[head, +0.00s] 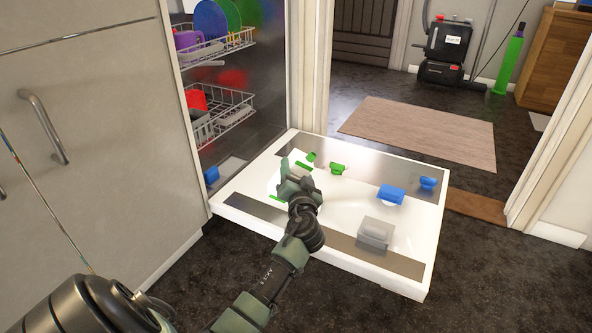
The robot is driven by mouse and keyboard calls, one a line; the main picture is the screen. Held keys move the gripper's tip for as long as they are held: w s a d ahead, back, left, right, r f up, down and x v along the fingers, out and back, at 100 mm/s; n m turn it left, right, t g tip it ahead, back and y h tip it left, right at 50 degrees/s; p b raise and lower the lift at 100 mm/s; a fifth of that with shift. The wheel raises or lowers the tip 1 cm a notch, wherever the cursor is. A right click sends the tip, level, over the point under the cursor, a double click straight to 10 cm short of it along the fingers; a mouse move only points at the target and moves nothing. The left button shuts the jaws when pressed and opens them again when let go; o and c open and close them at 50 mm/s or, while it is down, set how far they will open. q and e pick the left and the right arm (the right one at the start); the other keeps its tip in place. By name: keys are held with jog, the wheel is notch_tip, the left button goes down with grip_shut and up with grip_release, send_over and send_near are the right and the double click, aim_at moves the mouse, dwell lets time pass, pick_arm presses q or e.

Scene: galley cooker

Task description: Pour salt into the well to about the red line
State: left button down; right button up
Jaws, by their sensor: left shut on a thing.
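My left gripper (290,186) is over the left part of the lowered white dishwasher door (348,206). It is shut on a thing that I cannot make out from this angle. Small green pieces (304,165) show around the gripper, and another green strip (277,198) lies beside its left edge. A green cap-like piece (337,168) is on the door just right of the gripper. The well's opening, the red line and any salt cannot be made out; the gripper covers part of that area. My right gripper is not in view.
On the door are a blue block-like piece (390,194), a smaller blue piece (428,183) and a clear grey box (375,233). Dish racks (220,108) with crockery are inside the machine. A cabinet (85,140) stands left.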

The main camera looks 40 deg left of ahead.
pick_arm(q)
jog(key=shift+s+a+f+m+p, duration=0.25)
jog(key=shift+m+p, duration=0.2)
jog(key=shift+m, duration=0.45)
jog(key=shift+a+f+m, duration=0.1)
jog(key=shift+f+m, duration=0.05)
jog(key=shift+m, duration=0.25)
jog(key=shift+s+a+f+m+p, duration=0.1)
jog(key=shift+s+f+m+p, duration=0.15)
jog(key=shift+m, duration=0.3)
jog(key=shift+a+f+m+p, duration=0.1)
jog(key=shift+f+m, duration=0.25)
jog(key=shift+m, duration=0.2)
jog(key=shift+f, duration=0.1)
jog(key=shift+s+a+f+m, duration=0.15)
jog(key=shift+f+m, duration=0.65)
jog(key=shift+m, duration=0.4)
